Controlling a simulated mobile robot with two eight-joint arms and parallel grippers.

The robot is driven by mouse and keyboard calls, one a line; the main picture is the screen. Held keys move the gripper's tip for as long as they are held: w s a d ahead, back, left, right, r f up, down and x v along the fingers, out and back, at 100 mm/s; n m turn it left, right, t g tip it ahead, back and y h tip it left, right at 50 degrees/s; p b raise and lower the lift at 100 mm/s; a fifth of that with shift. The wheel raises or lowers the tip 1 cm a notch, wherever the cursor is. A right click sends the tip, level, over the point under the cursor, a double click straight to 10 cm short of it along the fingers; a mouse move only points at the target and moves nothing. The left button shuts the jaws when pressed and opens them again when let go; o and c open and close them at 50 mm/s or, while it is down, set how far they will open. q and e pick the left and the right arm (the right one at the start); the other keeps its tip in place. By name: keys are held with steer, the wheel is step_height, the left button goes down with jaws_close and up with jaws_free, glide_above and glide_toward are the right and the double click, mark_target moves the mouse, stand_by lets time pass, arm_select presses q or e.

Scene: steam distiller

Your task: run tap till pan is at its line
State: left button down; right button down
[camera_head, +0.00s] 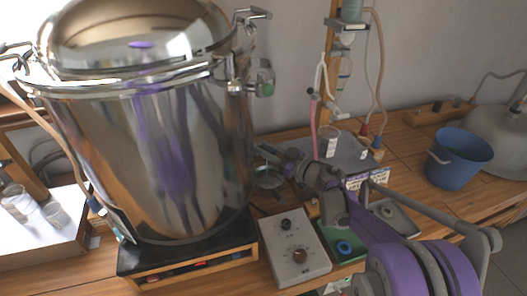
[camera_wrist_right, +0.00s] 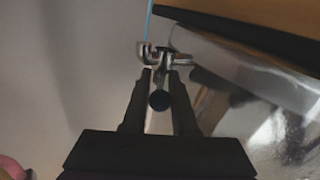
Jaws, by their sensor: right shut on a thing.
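A large shiny steel vessel (camera_head: 165,150) with a domed lid stands at the left in the head view; I cannot make out a level line on it. My right gripper (camera_head: 265,151) reaches to its lower right side. In the right wrist view my right gripper (camera_wrist_right: 159,84) is shut on a small dark round knob (camera_wrist_right: 159,100) of a metal tap (camera_wrist_right: 165,55). A thin light-blue line, apparently running water, leaves the tap's hooked spout. A small glass-like dish (camera_head: 268,180) shows below the gripper in the head view. My left gripper is not in view.
The vessel stands on a black-topped base (camera_head: 190,254). A grey control box (camera_head: 294,248) with two knobs, a green tray (camera_head: 345,247) and a blue bucket (camera_head: 459,158) are on the wooden bench. A stand with hoses (camera_head: 331,70) rises behind my right arm.

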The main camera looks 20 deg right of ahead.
steer(key=shift+w+d+n+g+y, duration=0.1)
steer(key=shift+d+n+g+y, duration=0.05)
steer(key=shift+n+g+y, duration=0.4)
steer(key=c, duration=1)
jaws_free()
steer(key=v, duration=1)
steer(key=shift+s+d, duration=0.25)
steer(key=shift+s, duration=0.05)
